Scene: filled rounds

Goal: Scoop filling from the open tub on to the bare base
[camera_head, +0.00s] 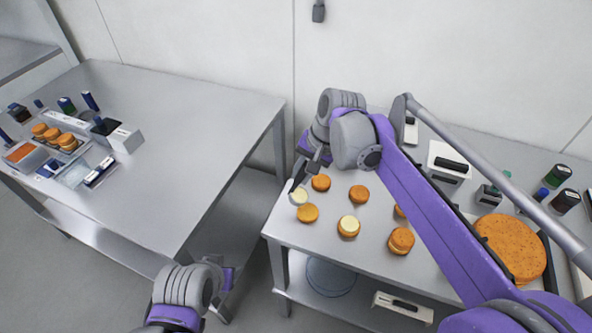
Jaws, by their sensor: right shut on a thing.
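My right gripper (312,160) is over the left part of the right table, shut on a small grey tool that looks like a scoop (297,173). The tool's lower end is just above a base with pale filling (299,197); I cannot tell if they touch. Bare orange-brown bases lie nearby: one behind (321,183), one to the right (359,194) and one in front (308,214). Another base (348,227) bears pale filling. A closed round (401,241) stands right of it. I cannot make out the open tub. My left gripper (228,280) is low, away from the tables; its jaws are unclear.
My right arm crosses the right table (285,232) and hides part of it. A large orange disc (511,247), dark jars (565,200) and a white box (449,160) stand there. The left table (190,120) bears trays and rounds (68,142); its right part is clear.

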